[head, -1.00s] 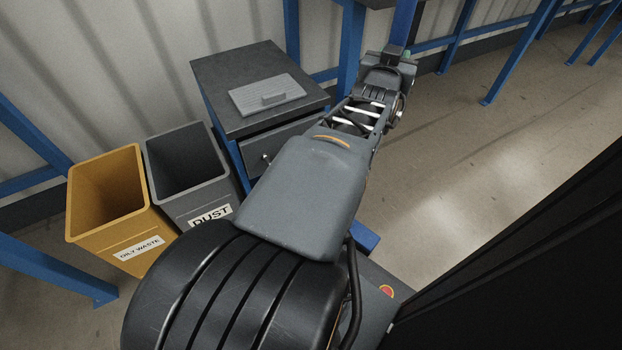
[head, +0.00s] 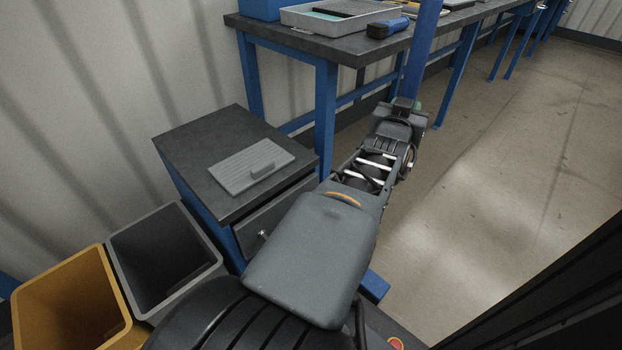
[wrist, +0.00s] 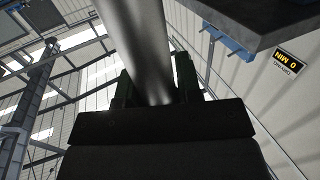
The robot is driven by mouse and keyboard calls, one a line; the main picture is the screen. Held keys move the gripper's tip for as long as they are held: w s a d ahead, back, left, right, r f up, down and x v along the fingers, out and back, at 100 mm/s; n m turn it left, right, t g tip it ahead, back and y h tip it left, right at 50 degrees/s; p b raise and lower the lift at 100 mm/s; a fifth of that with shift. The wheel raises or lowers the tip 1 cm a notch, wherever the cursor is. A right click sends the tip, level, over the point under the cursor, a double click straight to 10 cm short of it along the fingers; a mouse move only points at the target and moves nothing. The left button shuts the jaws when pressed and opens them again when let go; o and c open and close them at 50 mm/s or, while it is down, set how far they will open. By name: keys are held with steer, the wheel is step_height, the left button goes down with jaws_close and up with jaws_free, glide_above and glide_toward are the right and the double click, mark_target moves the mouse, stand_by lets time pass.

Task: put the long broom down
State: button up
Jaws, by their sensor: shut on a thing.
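Grey (head: 165,262) and yellow (head: 70,300) bins stand at lower left. A blue-legged workbench (head: 300,45) is behind. The floor (head: 510,180) at right is clear.

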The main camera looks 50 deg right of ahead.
steer(key=w+d+f+p, duration=0.1)
steer(key=w+p, duration=0.3)
steer(key=w, duration=1.1)
steer(key=w+d+f+p, duration=0.2)
steer(key=w+p, duration=0.2)
steer(key=w, duration=1.2)
steer(key=shift+w+f+g, duration=0.15)
steer(key=shift+g, duration=0.15)
steer(key=shift+f, duration=0.1)
steer(key=o, duration=0.9)
steer(key=shift+f, duration=0.15)
steer(key=shift+o, duration=0.2)
